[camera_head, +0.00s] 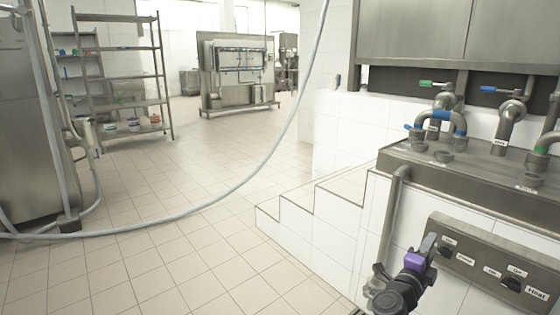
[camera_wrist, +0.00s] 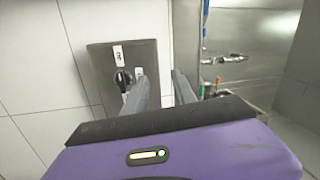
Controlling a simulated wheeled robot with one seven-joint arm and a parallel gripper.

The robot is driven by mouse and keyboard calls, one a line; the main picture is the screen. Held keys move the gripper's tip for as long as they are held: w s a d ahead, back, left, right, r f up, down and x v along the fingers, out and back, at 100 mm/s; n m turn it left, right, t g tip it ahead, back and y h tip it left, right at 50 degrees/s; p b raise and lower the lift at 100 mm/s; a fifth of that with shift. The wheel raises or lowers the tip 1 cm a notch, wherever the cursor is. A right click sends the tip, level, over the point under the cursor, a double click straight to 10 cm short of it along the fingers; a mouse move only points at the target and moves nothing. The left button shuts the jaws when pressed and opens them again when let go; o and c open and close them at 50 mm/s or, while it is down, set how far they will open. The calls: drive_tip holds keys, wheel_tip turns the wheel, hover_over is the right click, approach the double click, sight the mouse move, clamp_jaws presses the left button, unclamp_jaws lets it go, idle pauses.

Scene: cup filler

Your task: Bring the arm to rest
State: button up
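My gripper (camera_head: 430,242) is at the lower right in the head view, with its purple body just left of a grey control panel (camera_head: 470,240). The panel carries labels and black knobs, one of them near its right end (camera_head: 512,284). In the wrist view my gripper (camera_wrist: 161,78) has its two grey fingers apart, with nothing between them. The left finger overlaps the panel (camera_wrist: 105,60) and its black knob (camera_wrist: 122,80) in that view. I cannot tell whether the finger touches the panel.
A steel counter (camera_head: 410,160) with pipes and coloured valve handles stands above the panel. White tiled steps (camera_head: 310,215) lie to its left. A long hose (camera_head: 250,175) sweeps across the view to a steel unit at left. Shelves (camera_head: 120,75) stand behind. The middle floor is open.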

drive_tip(key=s+a+f+n+y, duration=0.1)
drive_tip(key=s+a+n+y, duration=0.55)
drive_tip(key=s, duration=1.35)
drive_tip(key=s+a+f+n+t+y, duration=0.1)
drive_tip(key=s+a+n+y, duration=0.2)
drive_tip(key=s+a+n, duration=1.15)
drive_tip(key=s+a+f+n+y, duration=0.15)
drive_tip(key=s+n+y, duration=0.3)
drive_tip(key=s, duration=1.95)
wheel_tip(320, 180, up, 29)
drive_tip(key=p, duration=2.8)
drive_tip(key=shift+w+a, duration=0.25)
drive_tip(key=shift+a, duration=0.1)
drive_tip(key=shift+d+f, duration=0.1)
drive_tip(key=shift+f, duration=0.1)
